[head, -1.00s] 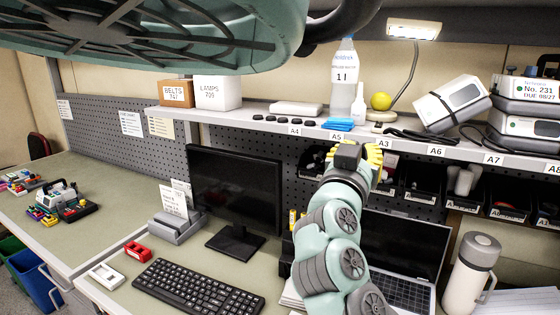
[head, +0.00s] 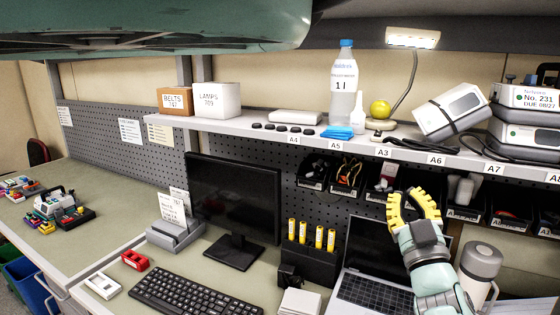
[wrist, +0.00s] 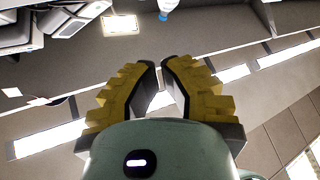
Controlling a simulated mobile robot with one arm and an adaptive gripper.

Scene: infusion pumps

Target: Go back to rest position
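The wrist view looks up past the fingers at ceiling lights.
Below are a laptop (head: 372,293), a monitor (head: 232,195), a keyboard (head: 196,293) and a grey flask (head: 480,270). Black bins (head: 385,180) hang under the shelf.

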